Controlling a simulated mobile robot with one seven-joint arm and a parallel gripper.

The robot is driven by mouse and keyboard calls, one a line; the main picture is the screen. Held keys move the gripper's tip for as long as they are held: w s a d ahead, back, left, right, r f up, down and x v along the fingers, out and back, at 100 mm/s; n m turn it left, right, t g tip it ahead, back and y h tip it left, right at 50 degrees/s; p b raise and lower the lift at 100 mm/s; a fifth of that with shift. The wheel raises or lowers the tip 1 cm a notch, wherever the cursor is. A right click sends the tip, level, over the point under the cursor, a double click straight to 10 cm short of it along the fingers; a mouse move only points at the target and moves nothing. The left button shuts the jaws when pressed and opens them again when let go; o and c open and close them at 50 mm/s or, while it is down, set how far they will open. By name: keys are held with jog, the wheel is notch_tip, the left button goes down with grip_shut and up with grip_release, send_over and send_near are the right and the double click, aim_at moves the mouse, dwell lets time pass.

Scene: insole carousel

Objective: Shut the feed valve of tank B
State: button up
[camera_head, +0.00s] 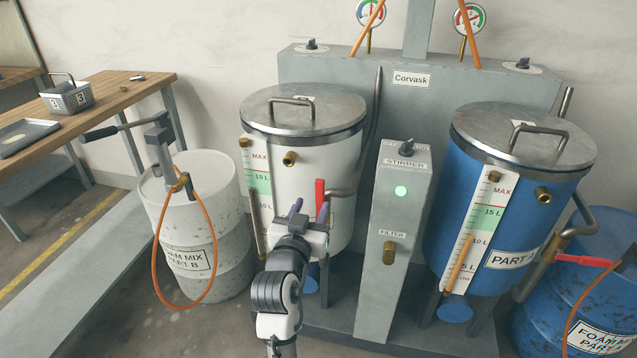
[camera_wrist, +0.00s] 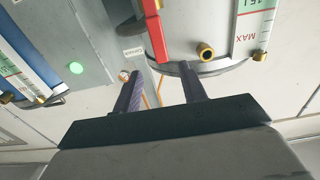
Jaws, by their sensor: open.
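The white tank (camera_head: 290,170) with a metal lid stands left of the stirrer post; its own label is not visible. A red lever (camera_head: 320,195) stands upright by the grey pipe at its right side. In the wrist view the red lever (camera_wrist: 157,38) has its end ahead of my fingers, roughly between their lines, with no contact visible. My gripper (camera_head: 310,210) is open and empty in front of the white tank, close to the lever. Its two dark purple fingers also show apart in the wrist view (camera_wrist: 160,72). The valve body is mostly hidden.
A grey stirrer post (camera_head: 392,270) with a green light stands right of my gripper. Beyond it is the blue PART A tank (camera_head: 520,215) with a horizontal red lever (camera_head: 583,261). A white FOAM MIX PART B drum (camera_head: 215,230) with an orange hose stands left.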

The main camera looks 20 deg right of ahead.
aim_at(319, 188)
jog(key=p+x, duration=0.1)
jog(key=x, duration=0.8)
grip_shut()
